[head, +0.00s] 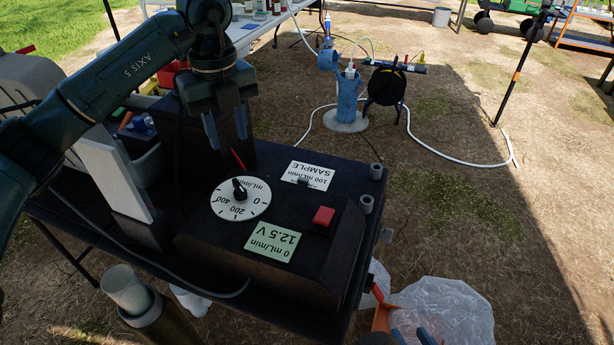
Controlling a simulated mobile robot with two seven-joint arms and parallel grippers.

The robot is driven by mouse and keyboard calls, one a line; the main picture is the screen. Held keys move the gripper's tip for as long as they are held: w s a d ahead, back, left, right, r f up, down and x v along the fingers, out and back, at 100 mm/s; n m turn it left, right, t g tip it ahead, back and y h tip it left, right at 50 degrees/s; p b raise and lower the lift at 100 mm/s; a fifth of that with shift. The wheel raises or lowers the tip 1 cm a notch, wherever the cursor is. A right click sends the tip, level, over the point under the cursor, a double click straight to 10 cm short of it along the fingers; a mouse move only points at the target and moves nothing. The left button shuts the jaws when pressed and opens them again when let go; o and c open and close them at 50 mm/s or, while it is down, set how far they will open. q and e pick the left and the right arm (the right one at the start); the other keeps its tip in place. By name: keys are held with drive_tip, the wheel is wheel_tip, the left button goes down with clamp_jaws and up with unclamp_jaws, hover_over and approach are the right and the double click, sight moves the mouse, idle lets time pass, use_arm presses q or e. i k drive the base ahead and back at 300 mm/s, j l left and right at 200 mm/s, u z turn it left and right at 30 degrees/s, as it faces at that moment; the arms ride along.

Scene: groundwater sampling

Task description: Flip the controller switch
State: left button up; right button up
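The controller (310,270) is a dark box on a black table. Its top has a white dial (255,205) with a black pointer knob (239,189), a red switch (323,217) and a pale green label (272,241) reading 0 mL/min and 12.5 V. My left gripper (226,127) points down above the table behind the dial, with its two blue fingers apart and nothing between them. It is left of and farther back than the red switch. My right gripper (413,337) shows only as two separated blue fingertips at the bottom edge, right of the table.
A white SAMPLE card (307,176) lies behind the controller. A clear plastic bag (445,308) is at lower right. A blue wellhead (347,100) and black reel (386,86) stand on the ground beyond.

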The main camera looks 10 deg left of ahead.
sight(324, 215)
drive_tip(key=k, duration=1)
